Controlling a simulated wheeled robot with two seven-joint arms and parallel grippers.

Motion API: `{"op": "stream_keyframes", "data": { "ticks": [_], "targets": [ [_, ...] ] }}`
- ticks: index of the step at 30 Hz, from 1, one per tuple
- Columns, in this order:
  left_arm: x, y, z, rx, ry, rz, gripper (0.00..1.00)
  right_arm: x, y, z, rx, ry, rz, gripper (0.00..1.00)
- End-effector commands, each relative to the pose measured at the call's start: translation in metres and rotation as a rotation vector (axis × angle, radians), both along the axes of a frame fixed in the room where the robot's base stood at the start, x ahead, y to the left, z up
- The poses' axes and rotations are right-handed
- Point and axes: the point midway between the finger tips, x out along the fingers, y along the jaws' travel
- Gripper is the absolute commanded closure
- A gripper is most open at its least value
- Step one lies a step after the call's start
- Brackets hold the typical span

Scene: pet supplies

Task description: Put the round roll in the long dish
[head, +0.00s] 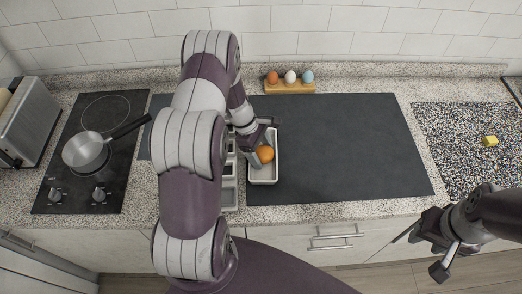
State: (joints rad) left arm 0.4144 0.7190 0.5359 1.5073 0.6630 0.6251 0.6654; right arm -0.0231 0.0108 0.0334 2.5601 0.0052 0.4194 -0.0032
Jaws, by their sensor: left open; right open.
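The round roll (265,154), orange-brown, appears within the outline of the long white dish (263,178), toward its middle. My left gripper (263,148) is open, with its fingers right at the roll. The fingers hide part of the roll and of the dish's far half, and I cannot tell whether they touch the roll. My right gripper (428,247) is open and empty, in front of the counter's edge at the lower right.
A dark mat (345,150) lies clear right of the dish. A compartment tray (229,195) is partly hidden by my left arm. An egg holder (290,87) stands at the back. A pan (85,151) is on the cooktop at left. A yellow block (490,141) lies on a speckled board.

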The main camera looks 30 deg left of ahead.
Motion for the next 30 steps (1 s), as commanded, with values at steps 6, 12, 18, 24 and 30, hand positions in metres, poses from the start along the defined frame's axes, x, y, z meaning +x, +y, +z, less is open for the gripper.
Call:
{"op": "stream_keyframes", "data": {
  "ticks": [6, 12, 18, 24, 30],
  "targets": [
    [0.000, 0.018, 0.043, 0.002, -0.008, 0.002, 0.21, 0.000, 0.000, -0.011, 0.000, 0.000, 0.000, 0.57],
    [-0.002, 0.037, 0.090, 0.003, -0.006, 0.000, 0.21, 0.000, 0.000, -0.021, 0.000, 0.000, 0.000, 0.57],
    [-0.006, 0.037, 0.117, 0.022, -0.016, -0.062, 0.21, 0.000, 0.000, -0.023, 0.000, 0.000, 0.000, 0.57],
    [-0.062, -0.040, 0.153, 0.255, -0.200, -0.841, 0.21, 0.000, 0.000, -0.023, 0.000, 0.000, 0.000, 0.57],
    [-0.124, -0.084, 0.167, 0.402, -0.375, -1.540, 0.21, 0.000, 0.000, -0.023, 0.000, 0.000, 0.000, 0.57]
  ]
}}
